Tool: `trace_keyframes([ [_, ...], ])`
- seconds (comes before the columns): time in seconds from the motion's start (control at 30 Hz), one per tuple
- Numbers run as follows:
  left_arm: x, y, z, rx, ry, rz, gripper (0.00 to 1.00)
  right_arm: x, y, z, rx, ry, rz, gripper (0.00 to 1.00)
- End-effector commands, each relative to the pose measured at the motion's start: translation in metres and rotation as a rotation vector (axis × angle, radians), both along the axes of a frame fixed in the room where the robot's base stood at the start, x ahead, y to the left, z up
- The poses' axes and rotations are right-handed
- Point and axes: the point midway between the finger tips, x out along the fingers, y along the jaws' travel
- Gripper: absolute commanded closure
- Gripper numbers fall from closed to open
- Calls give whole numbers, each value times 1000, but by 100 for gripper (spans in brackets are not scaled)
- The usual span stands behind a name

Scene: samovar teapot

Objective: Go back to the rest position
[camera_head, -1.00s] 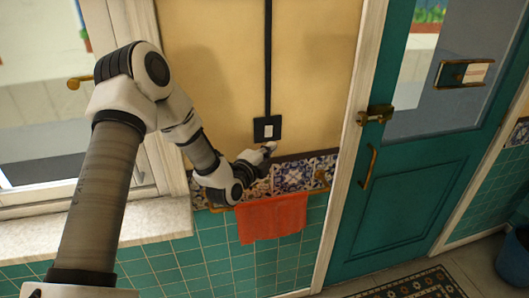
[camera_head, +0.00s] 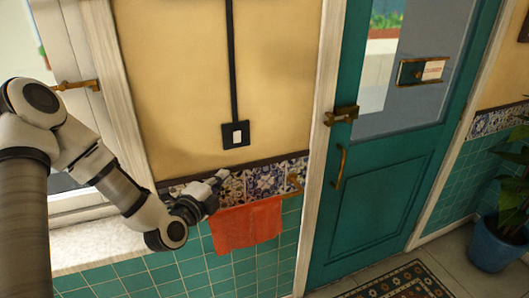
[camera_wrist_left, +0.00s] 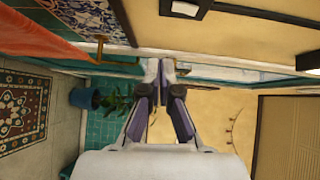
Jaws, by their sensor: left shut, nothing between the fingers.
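My left gripper (camera_head: 221,176) is in front of the patterned tile band in the head view, just above the orange towel and below and to the left of the light switch. In the left wrist view its fingers (camera_wrist_left: 159,75) are together at the tips with nothing between them. The black-framed light switch (camera_head: 236,135) is on the yellow wall, clear of the gripper. It also shows at the top of the left wrist view (camera_wrist_left: 187,8). My right gripper is in neither view.
An orange towel (camera_head: 245,226) hangs from a brass rail on the wall. A white window frame and sill (camera_head: 95,245) are at left. A teal door (camera_head: 375,180) with brass handles is at right, with a potted plant (camera_head: 492,243) beyond and a patterned mat (camera_head: 405,284) on the floor.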

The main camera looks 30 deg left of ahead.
Motion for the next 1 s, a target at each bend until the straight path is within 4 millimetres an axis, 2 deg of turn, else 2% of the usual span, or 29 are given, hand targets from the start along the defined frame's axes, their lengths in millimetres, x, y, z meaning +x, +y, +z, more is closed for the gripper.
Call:
trace_keyframes([
  [0.17, -1, 0, -4, 1, 7, 0, 100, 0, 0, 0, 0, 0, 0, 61],
  [0.27, -5, -9, -32, 24, 67, -23, 100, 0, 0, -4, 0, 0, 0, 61],
  [0.37, -15, -42, -90, 106, 200, -116, 100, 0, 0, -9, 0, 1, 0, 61],
  [0.4, -23, -58, -119, 142, 276, -160, 100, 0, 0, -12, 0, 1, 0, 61],
  [0.47, -42, -81, -165, 152, 409, -220, 100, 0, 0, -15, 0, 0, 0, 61],
  [0.5, -59, -96, -195, 118, 508, -244, 100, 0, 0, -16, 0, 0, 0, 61],
  [0.57, -89, -114, -237, 29, 665, -250, 100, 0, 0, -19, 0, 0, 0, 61],
  [0.63, -131, -133, -282, -118, 862, -200, 100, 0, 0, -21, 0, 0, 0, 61],
  [0.7, -179, -146, -319, -301, 1062, -62, 100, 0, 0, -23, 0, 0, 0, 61],
  [0.8, -234, -151, -345, -563, 1247, 252, 100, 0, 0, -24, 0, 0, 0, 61],
  [0.9, -263, -145, -348, -825, 1275, 631, 100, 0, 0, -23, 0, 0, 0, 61],
  [1.0, -281, -139, -349, -1036, 1224, 954, 100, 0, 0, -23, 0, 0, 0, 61],
])
